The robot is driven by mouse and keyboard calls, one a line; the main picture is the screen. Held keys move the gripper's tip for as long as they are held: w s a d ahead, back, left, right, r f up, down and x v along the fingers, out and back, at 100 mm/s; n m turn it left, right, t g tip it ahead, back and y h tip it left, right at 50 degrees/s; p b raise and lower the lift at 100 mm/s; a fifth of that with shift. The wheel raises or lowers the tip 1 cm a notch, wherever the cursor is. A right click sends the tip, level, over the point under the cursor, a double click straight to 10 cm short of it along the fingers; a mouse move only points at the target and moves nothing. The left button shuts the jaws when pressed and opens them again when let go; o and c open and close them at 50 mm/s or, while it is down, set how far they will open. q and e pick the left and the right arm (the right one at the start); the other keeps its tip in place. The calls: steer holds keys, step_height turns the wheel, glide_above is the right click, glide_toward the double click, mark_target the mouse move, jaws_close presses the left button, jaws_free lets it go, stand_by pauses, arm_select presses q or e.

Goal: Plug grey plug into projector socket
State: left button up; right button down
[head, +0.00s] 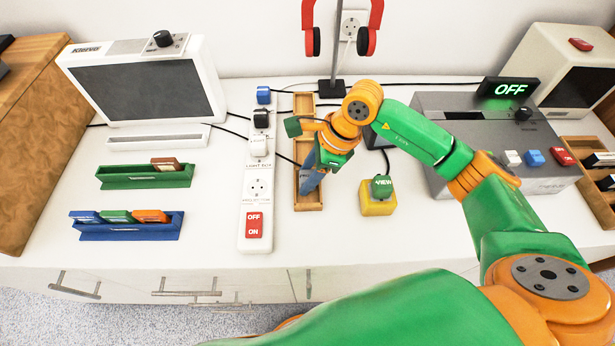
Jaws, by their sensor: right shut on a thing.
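My right gripper (308,184) reaches down into the narrow wooden tray (308,206) in the middle of the table. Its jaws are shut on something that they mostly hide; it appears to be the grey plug. The white power strip (243,222) lies just left of the tray. Its empty round socket (258,186) has a label below that seems to read projector. A white plug (259,146), a black plug (261,118) and a blue plug (263,95) sit farther up the strip. My left gripper is out of view.
A red OFF/ON switch (254,224) is at the strip's near end. A yellow box with a green VIEW button (382,187) stands right of the tray. A headphone stand (333,75) rises behind. A grey projector-like unit (440,105) stands right. Cables cross the table.

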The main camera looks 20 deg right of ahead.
mark_target(304, 178)
steer(key=r, duration=0.3)
steer(key=shift+s+d+r+b, duration=0.1)
steer(key=shift+s+d+b, duration=0.05)
steer(key=shift+s+b, duration=0.2)
steer(key=s+d+r+b, duration=0.1)
steer(key=s+d+r, duration=0.1)
steer(key=s+r, duration=0.2)
steer(key=s+d+r+b, duration=0.1)
steer(key=s+d+r, duration=0.1)
steer(key=s+r, duration=0.3)
steer(key=s, duration=0.3)
steer(key=shift+s+d, duration=0.25)
steer(key=shift+d, duration=0.05)
